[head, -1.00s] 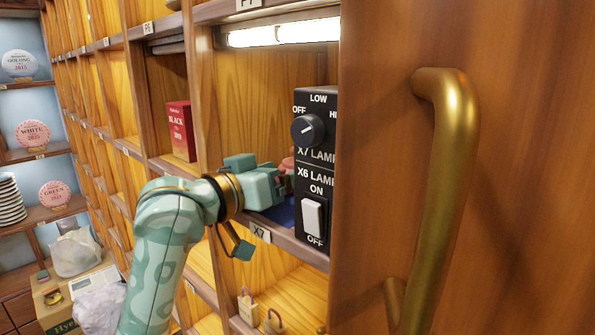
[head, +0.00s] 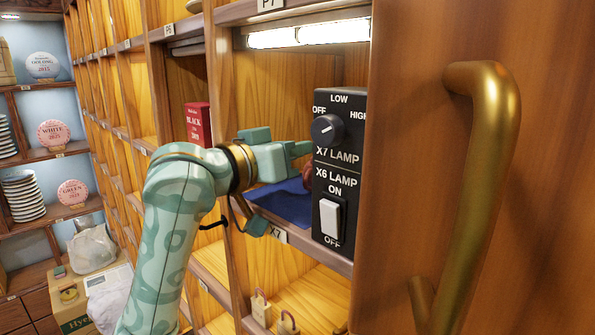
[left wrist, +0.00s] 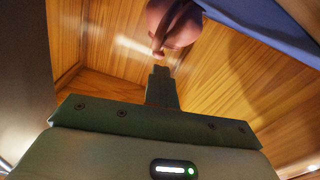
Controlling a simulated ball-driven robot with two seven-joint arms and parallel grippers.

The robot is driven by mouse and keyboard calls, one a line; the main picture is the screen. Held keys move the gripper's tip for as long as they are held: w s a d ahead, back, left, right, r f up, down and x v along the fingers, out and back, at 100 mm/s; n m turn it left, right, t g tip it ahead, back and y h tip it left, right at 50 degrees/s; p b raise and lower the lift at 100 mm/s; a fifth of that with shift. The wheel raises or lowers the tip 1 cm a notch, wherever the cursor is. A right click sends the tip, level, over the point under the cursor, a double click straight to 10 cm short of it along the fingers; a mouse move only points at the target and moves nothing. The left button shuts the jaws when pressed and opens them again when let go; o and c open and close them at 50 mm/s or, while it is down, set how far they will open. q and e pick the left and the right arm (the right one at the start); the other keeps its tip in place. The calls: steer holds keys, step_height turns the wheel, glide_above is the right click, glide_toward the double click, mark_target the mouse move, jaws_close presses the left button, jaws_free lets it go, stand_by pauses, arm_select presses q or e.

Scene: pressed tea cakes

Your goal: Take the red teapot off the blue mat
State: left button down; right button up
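The red teapot (head: 308,178) is mostly hidden behind the black switch panel in the head view. Only a sliver of it shows, by the blue mat (head: 285,204) in the lit cubby. In the left wrist view the teapot (left wrist: 178,25) shows as a dull reddish round body with a small protrusion towards my fingertips. The mat (left wrist: 265,25) is at the upper right there. My left gripper (head: 303,149) is in the cubby mouth, above the visible bit of teapot. In the wrist view its fingers (left wrist: 161,72) are together, just short of the protrusion; contact is unclear.
The black switch panel (head: 336,165) stands close at the right of the cubby opening. A wooden door with a brass handle (head: 468,190) fills the right. A red tea box (head: 197,124) is in the cubby to the left. Padlocks (head: 262,308) are below.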

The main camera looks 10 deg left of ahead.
arm_select(q)
step_height(320, 180, up, 6)
steer(key=shift+c, duration=2.3)
jaws_free()
steer(key=shift+s+a, duration=0.1)
